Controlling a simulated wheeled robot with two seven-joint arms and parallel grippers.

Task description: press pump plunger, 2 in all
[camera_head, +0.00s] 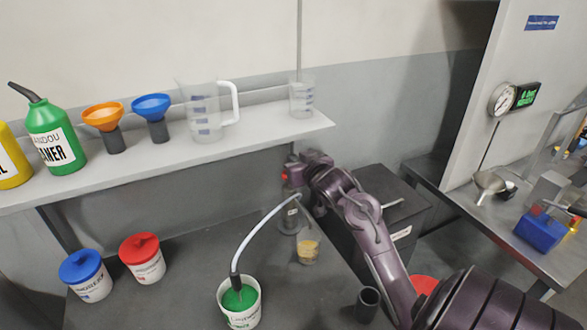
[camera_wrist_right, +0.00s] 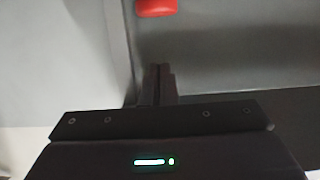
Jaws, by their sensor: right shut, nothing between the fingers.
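The pump is a grey upright cylinder (camera_head: 290,210) standing on the dark bench below the shelf. A pale hose (camera_head: 262,228) curves from it down into a white tub of green liquid (camera_head: 239,296). A small red part (camera_head: 285,177) shows at the pump's top, right beside my right gripper; I cannot tell whether it is the plunger. My right gripper (camera_head: 294,172) is shut and empty at that height, partly hidden by its own wrist. In the right wrist view its closed fingers (camera_wrist_right: 160,84) point at a grey surface, with a red block (camera_wrist_right: 157,7) beyond. Contact is unclear.
A clear cup with amber contents (camera_head: 308,252) stands beside the pump. Blue-lidded (camera_head: 86,275) and red-lidded (camera_head: 143,257) tubs stand left. A shelf (camera_head: 250,135) with funnels, jugs and bottles runs above. A dark cup (camera_head: 367,303) is near my arm.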

